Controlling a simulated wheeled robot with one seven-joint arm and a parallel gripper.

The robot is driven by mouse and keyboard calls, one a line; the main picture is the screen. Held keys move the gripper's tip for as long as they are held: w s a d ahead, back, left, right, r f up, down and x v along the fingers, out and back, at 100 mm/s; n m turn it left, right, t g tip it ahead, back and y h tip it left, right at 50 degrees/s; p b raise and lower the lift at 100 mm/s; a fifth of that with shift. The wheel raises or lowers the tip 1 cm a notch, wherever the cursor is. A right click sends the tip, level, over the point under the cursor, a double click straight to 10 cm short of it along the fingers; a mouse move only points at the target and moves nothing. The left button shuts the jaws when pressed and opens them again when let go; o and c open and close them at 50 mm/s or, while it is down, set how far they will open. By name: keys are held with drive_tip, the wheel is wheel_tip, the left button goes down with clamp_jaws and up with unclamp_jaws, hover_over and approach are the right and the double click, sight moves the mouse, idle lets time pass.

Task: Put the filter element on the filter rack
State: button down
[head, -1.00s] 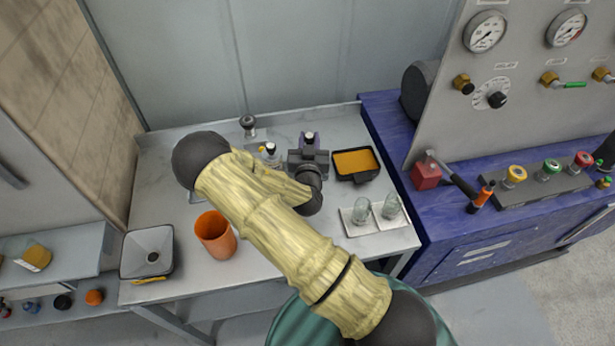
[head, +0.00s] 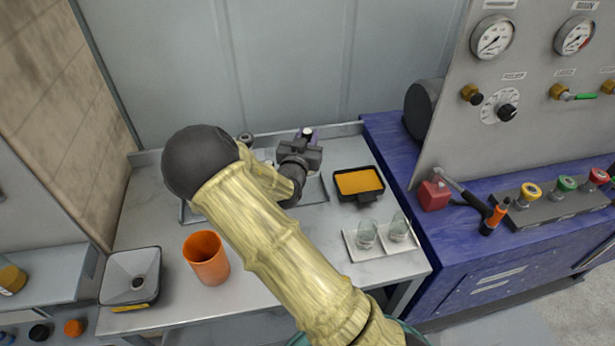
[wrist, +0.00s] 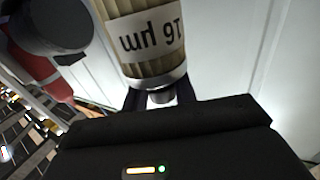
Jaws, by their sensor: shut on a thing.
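The filter element (wrist: 145,45) is a tan pleated cylinder with a white label, printed upside down in the wrist view, and a pale end cap with a short dark stub. My gripper (wrist: 161,97) is shut on that stub, with a finger on each side. In the head view my gripper (head: 305,141) is over the back of the bench, and only a small pale round part shows between its fingers. A grey frame or tray (head: 316,190) lies under my arm, mostly hidden. I cannot tell whether it is the filter rack.
An orange cup (head: 207,260) and a square funnel tray (head: 130,277) stand at the left. A black tray with orange contents (head: 359,183) and two glasses (head: 366,235) on pale mats are at the right. A blue bench (head: 440,235) adjoins. In the wrist view a red cylinder (wrist: 28,60) is at left.

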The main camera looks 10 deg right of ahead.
wheel_tip(320, 180, down, 5)
drive_tip(key=shift+r+p, duration=0.1)
drive_tip(key=shift+p, duration=0.25)
drive_tip(key=shift+f+p, duration=0.45)
drive_tip(key=shift+f, duration=1.8)
drive_tip(key=c, duration=1.1)
unclamp_jaws()
